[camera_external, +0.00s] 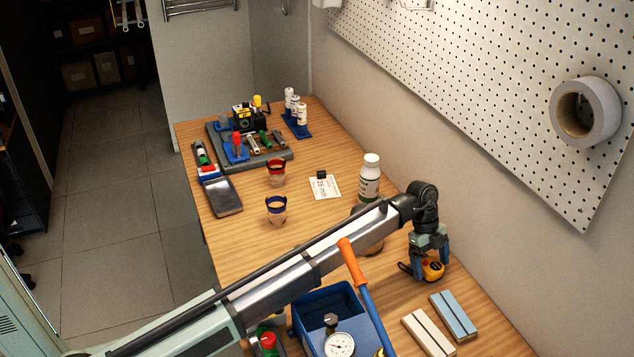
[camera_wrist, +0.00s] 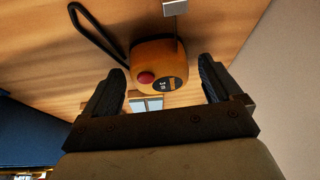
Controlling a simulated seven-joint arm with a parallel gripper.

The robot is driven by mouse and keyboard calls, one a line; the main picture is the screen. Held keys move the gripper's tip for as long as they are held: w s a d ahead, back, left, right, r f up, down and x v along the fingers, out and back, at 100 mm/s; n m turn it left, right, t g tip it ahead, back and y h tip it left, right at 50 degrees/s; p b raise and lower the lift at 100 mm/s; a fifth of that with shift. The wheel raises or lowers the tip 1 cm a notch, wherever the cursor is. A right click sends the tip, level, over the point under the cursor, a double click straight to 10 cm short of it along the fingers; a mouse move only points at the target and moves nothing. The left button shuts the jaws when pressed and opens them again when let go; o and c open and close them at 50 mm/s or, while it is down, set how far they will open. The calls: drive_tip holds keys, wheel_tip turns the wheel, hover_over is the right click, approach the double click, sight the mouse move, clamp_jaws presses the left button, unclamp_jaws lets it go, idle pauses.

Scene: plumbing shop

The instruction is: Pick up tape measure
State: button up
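The tape measure (camera_external: 432,269) is orange-yellow and black and rests on the wooden table at the right, near the wall. In the wrist view the tape measure (camera_wrist: 158,66) shows an orange case with a red button, a dark label, a black strap loop and a metal end tab. My gripper (camera_external: 428,262) points down over it. In the wrist view my gripper (camera_wrist: 160,88) is open, its two dark fingers apart, with the tape measure ahead and between their lines. I cannot tell whether either finger touches it.
A white block (camera_external: 428,332) and a blue block (camera_external: 454,316) lie just in front. A blue toolbox (camera_external: 313,310) with an orange-handled tool (camera_external: 352,262) stands left. A white bottle (camera_external: 369,180) stands behind my arm. The wall and pegboard (camera_external: 480,90) rise close at right.

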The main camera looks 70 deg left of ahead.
drive_tip(key=c, duration=1.3)
drive_tip(key=shift+r, duration=0.1)
